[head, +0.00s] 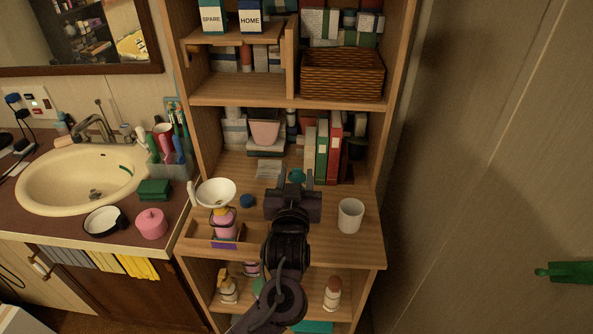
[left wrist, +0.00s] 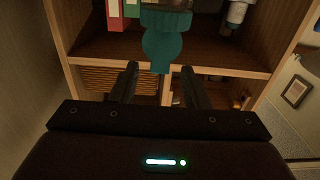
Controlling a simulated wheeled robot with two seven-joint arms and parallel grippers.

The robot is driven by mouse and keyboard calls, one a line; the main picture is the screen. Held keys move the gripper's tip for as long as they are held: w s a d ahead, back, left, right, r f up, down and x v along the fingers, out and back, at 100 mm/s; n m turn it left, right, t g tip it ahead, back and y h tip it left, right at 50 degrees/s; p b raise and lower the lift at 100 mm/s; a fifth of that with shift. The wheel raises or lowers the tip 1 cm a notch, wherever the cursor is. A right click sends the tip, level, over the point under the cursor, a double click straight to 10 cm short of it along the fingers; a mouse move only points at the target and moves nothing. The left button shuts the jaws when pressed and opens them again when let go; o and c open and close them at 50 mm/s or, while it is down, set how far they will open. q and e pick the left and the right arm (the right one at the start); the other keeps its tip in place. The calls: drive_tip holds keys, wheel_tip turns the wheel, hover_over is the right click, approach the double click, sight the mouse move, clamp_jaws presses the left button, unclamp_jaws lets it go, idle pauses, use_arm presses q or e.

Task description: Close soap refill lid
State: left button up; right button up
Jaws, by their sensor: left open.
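A teal cap-like piece with a rounded tab (left wrist: 162,48) shows in the left wrist view, on a container that is mostly cut off at the top edge. It looks like the soap refill lid; whether it is fully open I cannot tell. In the head view a small teal part (head: 297,175) shows just beyond my left gripper (head: 296,183), which hides the rest. My left gripper is open, its two fingers (left wrist: 160,84) apart with the teal tab between or just beyond their tips; contact is not clear. My right gripper is out of view.
On the same shelf, a white funnel (head: 216,192) sits over a pink bottle, beside a blue cap (head: 247,201). A white cup (head: 350,215) stands right of my arm. Binders (head: 328,155) and a pink pot (head: 265,132) stand behind. The sink (head: 80,175) is left.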

use_arm(q)
drive_tip(key=shift+w, duration=0.75)
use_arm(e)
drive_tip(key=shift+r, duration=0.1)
